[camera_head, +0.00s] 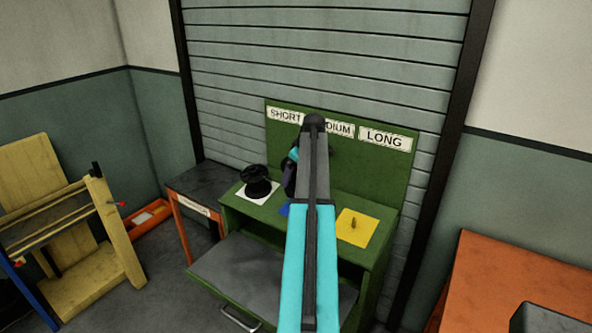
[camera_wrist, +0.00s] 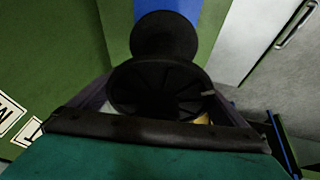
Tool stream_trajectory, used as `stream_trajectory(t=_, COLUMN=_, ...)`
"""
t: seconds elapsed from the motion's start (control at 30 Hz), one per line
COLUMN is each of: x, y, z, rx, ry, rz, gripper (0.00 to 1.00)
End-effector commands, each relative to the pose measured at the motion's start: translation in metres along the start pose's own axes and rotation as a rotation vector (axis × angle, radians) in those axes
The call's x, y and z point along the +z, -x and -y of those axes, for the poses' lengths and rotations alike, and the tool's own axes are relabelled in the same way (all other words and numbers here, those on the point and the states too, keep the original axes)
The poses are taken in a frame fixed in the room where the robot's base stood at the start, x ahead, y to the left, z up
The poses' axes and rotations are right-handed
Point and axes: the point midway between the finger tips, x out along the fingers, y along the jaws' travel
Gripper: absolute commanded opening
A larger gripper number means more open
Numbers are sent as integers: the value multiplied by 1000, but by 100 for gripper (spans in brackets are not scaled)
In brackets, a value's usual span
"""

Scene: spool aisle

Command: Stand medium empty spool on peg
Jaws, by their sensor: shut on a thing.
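A black spool (camera_wrist: 164,42) sits between the jaws of my gripper (camera_wrist: 163,92) in the wrist view, and the gripper is shut on it. One round flange faces the camera, and the other end points towards a blue patch (camera_wrist: 182,8). In the head view my arm hides the held spool and most of the gripper. The blue pad (camera_head: 284,209) shows only as a sliver beside my arm, on the green stand (camera_head: 262,217) below the partly covered middle label. The peg on the blue pad is hidden, and I cannot tell whether the spool touches it.
Another black spool (camera_head: 257,182) stands on a white pad (camera_head: 257,197) at the left, under SHORT. A yellow pad (camera_head: 358,228) with a bare peg (camera_head: 353,224) lies at the right, under LONG. A dark side table (camera_head: 203,181) adjoins the stand. An orange table (camera_head: 510,280) is at right.

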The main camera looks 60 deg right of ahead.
Motion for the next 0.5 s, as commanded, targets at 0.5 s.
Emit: stream_trajectory(t=0.5, x=9, y=-25, z=0, rx=1, ry=1, rz=-2, gripper=52)
